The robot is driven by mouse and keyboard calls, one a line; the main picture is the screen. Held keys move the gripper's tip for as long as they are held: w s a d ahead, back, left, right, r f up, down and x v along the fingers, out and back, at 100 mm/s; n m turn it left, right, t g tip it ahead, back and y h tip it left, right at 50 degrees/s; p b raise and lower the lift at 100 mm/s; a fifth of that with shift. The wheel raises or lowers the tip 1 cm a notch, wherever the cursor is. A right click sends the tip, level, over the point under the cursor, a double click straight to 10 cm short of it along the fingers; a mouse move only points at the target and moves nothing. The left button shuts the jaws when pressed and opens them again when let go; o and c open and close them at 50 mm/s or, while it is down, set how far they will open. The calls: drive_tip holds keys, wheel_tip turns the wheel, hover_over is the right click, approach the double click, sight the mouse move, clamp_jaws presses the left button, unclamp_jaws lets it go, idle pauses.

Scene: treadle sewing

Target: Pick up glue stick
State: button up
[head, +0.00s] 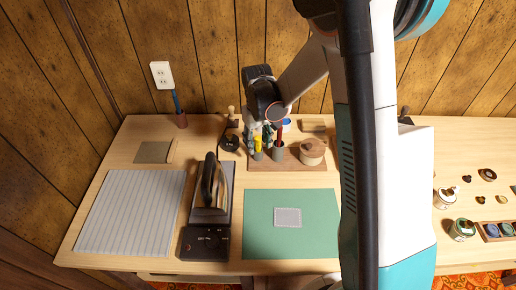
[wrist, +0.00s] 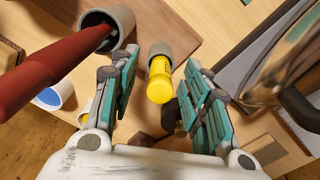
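The yellow glue stick (head: 257,142) stands in a small grey cup (head: 258,155) on a brown wooden board. In the wrist view the glue stick (wrist: 159,84) shows between the two green-padded fingers of my gripper (wrist: 161,60), and the grey cup (wrist: 160,49) is at its far end. My gripper is open, with a gap visible on each side of the glue stick. In the head view my gripper (head: 262,132) reaches down over the cups and partly hides them.
A red rod (wrist: 48,60) stands in another grey cup (wrist: 112,22), close to my left finger in the wrist view. A round wooden pot (head: 312,148) is to the right on the board (head: 290,165). An iron (head: 212,185) and a green mat (head: 315,240) lie nearer the front.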

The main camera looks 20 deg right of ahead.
clamp_jaws()
drive_tip(key=shift+r, duration=0.1)
wheel_tip(320, 180, up, 20)
drive_tip(key=p, duration=0.6)
drive_tip(key=shift+p, duration=0.4)
